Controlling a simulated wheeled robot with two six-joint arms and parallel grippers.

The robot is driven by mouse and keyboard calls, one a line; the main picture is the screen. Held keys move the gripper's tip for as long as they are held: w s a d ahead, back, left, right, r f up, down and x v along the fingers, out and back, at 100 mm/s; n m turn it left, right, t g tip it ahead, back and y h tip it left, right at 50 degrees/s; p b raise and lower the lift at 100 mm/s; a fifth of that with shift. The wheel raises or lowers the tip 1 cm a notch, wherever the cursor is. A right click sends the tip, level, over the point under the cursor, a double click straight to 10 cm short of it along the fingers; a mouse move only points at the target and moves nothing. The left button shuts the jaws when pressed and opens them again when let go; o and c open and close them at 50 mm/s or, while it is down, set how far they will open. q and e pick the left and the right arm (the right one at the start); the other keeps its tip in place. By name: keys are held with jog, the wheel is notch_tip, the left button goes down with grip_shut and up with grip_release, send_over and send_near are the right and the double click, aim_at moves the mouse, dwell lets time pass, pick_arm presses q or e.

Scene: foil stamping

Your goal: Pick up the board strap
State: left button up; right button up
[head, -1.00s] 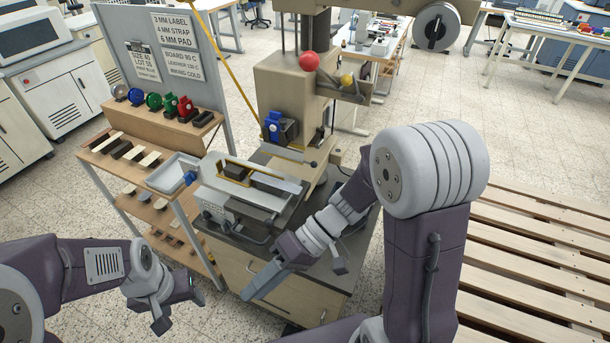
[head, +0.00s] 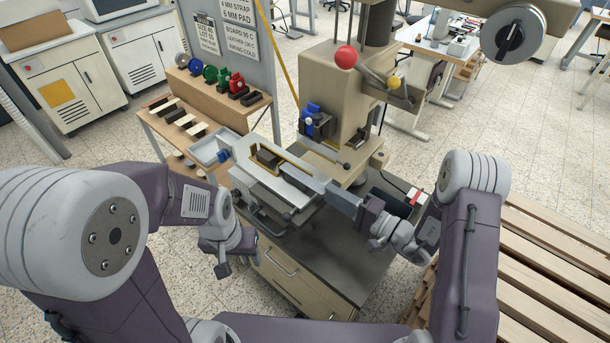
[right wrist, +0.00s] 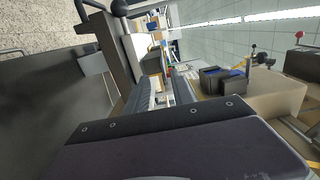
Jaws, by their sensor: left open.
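Several flat straps, dark and light, lie in a row on the top of the wooden shelf unit (head: 146,113) at the left of the press in the head view. A light strap (head: 197,130) is among them. I cannot tell which one is board. My left gripper (head: 222,268) is open and empty, pointing down in front of the shelf unit and apart from the straps. My right gripper (head: 345,204) is at the right end of the press bed (head: 300,180). The right wrist view shows its two dark fingers (right wrist: 160,92) with a light patch between them; a hold is unclear.
The press (head: 345,95) stands behind the bed, with a red knob (head: 346,57). A grey tray (head: 215,148) sits left of the bed. Colored rolls (head: 215,76) stand on the rack. A wooden pallet (head: 540,260) lies at right. The dark cabinet top (head: 335,262) is clear in front.

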aim_at(318, 187)
jog(key=a, duration=0.1)
jog(key=w+a+p, duration=0.1)
jog(key=a, duration=0.1)
jog(key=a+r, duration=0.1)
jog(key=shift+w+a+p, duration=0.15)
jog(key=shift+w+p, duration=0.2)
jog(key=shift+w, duration=0.05)
jog(key=shift+w+a+f, duration=0.1)
jog(key=shift+w+f, duration=0.1)
jog(key=shift+w, duration=0.1)
jog(key=c, duration=0.4)
jog(key=shift+s, duration=0.1)
grip_shut()
